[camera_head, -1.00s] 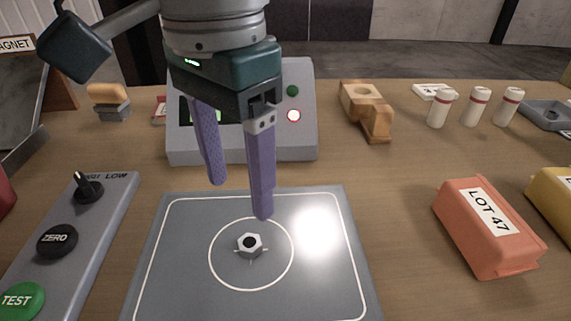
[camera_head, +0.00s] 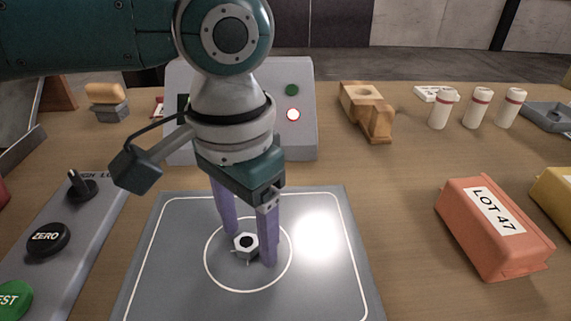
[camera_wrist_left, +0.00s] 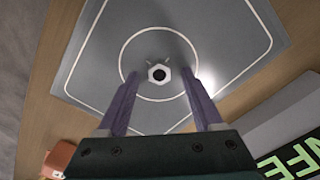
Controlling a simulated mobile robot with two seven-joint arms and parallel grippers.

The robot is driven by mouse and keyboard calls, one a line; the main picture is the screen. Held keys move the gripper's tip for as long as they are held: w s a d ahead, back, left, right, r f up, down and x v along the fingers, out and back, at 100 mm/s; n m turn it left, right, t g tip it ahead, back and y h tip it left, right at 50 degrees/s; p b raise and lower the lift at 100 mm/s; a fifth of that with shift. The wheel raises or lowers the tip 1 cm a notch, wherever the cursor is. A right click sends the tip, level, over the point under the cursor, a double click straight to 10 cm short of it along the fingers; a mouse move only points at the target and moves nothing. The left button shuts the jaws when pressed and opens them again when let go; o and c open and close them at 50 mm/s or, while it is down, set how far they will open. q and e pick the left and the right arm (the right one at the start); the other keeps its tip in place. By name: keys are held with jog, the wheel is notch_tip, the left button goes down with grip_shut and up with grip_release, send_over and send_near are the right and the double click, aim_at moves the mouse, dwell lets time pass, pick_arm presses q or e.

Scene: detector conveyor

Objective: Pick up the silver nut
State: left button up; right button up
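The silver nut (camera_head: 245,243) is hexagonal with a dark hole and sits inside the white circle on the grey plate (camera_head: 165,255). My left gripper (camera_head: 249,250) is open, with its purple fingers pointing down on either side of the nut. The left wrist view shows the nut (camera_wrist_left: 158,74) centred just beyond the two spread fingertips (camera_wrist_left: 160,77), with a gap on each side. Whether the fingers reach the plate is hard to tell. My right gripper is not in view.
A control panel (camera_head: 60,225) with a knob and buttons lies left of the plate. A grey box (camera_head: 300,140) with a lit button stands behind. An orange LOT 47 packet (camera_head: 490,230) lies to the right. A wooden block (camera_head: 367,110) and white bottles (camera_head: 478,107) stand further back.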

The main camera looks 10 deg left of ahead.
pick_arm(q)
grip_shut()
dwell(0.3)
dwell(0.3)
